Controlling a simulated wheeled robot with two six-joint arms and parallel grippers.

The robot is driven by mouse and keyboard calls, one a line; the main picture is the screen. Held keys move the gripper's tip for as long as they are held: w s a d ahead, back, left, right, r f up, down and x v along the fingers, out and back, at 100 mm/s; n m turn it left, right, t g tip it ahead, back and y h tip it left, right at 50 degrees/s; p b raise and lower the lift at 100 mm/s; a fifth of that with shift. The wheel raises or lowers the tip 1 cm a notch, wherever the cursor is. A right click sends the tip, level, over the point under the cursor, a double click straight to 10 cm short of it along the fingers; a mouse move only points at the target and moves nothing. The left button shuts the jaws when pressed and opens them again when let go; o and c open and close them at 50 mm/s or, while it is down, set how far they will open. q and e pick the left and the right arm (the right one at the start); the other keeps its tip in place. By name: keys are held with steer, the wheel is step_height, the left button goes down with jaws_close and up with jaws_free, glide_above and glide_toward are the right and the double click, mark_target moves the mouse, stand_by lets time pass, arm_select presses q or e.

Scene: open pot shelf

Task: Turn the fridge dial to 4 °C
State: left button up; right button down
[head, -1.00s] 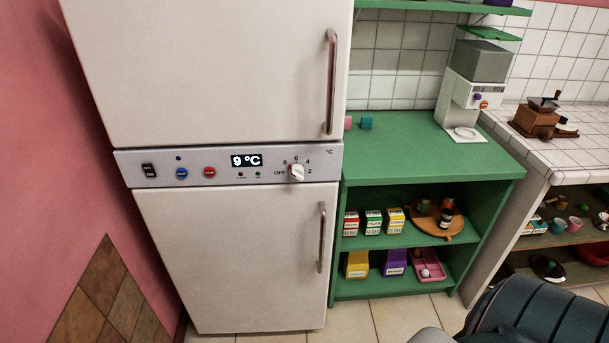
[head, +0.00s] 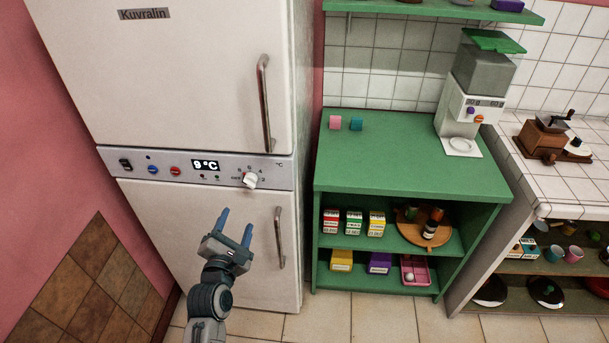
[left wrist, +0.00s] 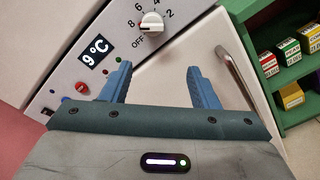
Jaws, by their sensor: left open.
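The fridge (head: 165,215) is white with an upper and a lower door and a grey control strip between them. The white dial (head: 249,181) sits at the right of the strip; it also shows in the left wrist view (left wrist: 152,22), ringed by OFF, 2, 4, 6 and 8. The display (head: 205,165) reads 9 °C, as it does in the left wrist view (left wrist: 95,51). My left gripper (head: 235,222) is open and empty, in front of the lower door, below the dial and apart from it. My right gripper is not in view.
The strip also carries a black switch (head: 126,165) and blue and red buttons. Long metal handles stand out from the upper door (head: 265,103) and lower door (head: 280,238). A green shelf unit (head: 410,165) with boxes stands to the right.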

mark_target(249, 185)
arm_select(q)
steer(key=shift+n, duration=0.4)
steer(key=w+p, duration=0.1)
steer(key=w, duration=0.2)
steer(key=w+r+p, duration=0.1)
steer(key=w, duration=0.3)
steer(key=w+d+r+p, duration=0.1)
steer(key=w, duration=0.3)
steer(key=shift+d+r, duration=0.1)
steer(key=shift+r, duration=0.05)
steer(key=c, duration=1)
